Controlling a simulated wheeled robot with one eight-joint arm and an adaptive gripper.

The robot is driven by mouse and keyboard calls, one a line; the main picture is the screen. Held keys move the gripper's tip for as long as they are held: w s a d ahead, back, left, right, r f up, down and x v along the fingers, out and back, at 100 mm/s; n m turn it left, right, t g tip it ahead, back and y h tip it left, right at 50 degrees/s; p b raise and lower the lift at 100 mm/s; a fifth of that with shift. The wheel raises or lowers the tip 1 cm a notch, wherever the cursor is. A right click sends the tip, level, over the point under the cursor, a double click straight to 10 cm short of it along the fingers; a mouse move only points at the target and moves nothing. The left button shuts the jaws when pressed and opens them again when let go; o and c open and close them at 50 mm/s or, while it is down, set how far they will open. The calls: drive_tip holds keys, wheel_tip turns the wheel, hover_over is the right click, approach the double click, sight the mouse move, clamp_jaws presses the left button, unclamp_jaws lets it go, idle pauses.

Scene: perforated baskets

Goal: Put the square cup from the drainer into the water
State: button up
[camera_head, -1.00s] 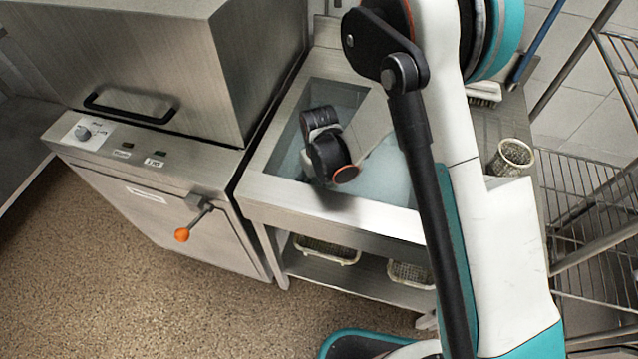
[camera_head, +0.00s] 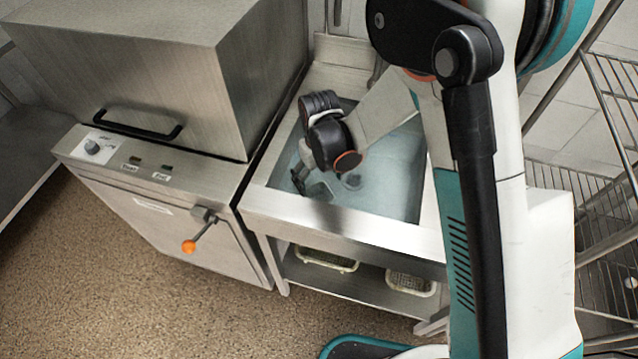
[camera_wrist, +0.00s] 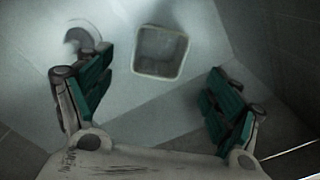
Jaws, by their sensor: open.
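The square cup (camera_wrist: 160,50) shows in the wrist view as a pale, square-rimmed shape, ahead of my gripper's fingers and roughly centred between them. It touches neither finger. My gripper (camera_wrist: 160,97) is open, its teal-padded fingers wide apart and empty. In the head view my gripper (camera_head: 312,184) hangs low inside the sink basin (camera_head: 262,197), over the blue-grey water (camera_head: 395,185). A small dark shape (camera_head: 352,180) lies in the water beside the fingers; I cannot tell whether it is the cup. The drainer is not clearly seen.
A curved dark and pale mark (camera_wrist: 85,38) lies near the left finger in the wrist view. A steel dishwasher (camera_head: 150,190) with an orange-knobbed lever adjoins the sink on the left. Baskets (camera_head: 328,258) sit on the shelf below. A wire rack (camera_head: 610,120) stands at right.

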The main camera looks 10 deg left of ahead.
drive_tip(key=shift+r+p, duration=0.4)
drive_tip(key=shift+r, duration=1.1)
